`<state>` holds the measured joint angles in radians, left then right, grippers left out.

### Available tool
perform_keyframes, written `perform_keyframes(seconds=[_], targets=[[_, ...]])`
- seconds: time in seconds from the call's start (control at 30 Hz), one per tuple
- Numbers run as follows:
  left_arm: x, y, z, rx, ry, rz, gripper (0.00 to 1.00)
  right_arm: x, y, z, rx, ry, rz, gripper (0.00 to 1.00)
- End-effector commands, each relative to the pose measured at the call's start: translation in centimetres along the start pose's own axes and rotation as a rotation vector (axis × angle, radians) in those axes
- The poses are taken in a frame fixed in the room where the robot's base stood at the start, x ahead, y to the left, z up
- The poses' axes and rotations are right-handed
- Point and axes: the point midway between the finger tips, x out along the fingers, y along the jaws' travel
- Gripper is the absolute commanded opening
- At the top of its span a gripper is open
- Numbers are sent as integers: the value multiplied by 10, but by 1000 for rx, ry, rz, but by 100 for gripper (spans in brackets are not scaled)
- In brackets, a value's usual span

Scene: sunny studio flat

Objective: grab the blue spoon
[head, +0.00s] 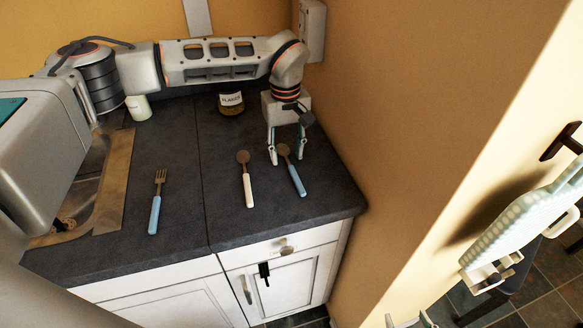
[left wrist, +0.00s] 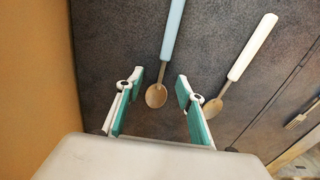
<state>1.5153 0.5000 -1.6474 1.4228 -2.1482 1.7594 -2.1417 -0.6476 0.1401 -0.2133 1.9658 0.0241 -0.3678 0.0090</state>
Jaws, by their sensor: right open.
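The blue spoon (head: 293,172) lies on the dark counter, its metal bowl toward the wall at the back and its blue handle toward the front. My left gripper (head: 287,158) is open over its bowl end. In the left wrist view, the spoon's bowl (left wrist: 156,96) shows between the open fingers (left wrist: 161,90), and the blue handle (left wrist: 172,30) runs away beyond them. The fingers look apart from the spoon; their exact height above the counter is hard to tell. Part of my right gripper (head: 450,293) shows at the lower right, open, well away from the counter.
A white-handled spoon (head: 246,180) lies close left of the blue one. A blue-handled fork (head: 156,203) lies farther left, near the sink edge (head: 115,185). The yellow wall (head: 390,110) bounds the counter's right side.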

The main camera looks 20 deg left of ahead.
Motion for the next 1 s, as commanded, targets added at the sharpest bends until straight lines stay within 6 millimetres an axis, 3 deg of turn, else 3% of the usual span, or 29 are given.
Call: perform_keyframes(seconds=[0.13,0.27,0.73,0.87,1.0], targets=[[0,0,0,0,0,0,35,0,0,-1,0,1,1,53],[0,0,0,0,0,0,1,0,0,0,0,1,1,53],[-5,0,0,0,1,0,0,1,0,5,0,-7,0,53],[-17,0,-1,-1,3,1,0,1,0,5,0,-8,0,53],[-42,1,-1,-1,4,2,0,2,0,6,0,-8,0,53]])
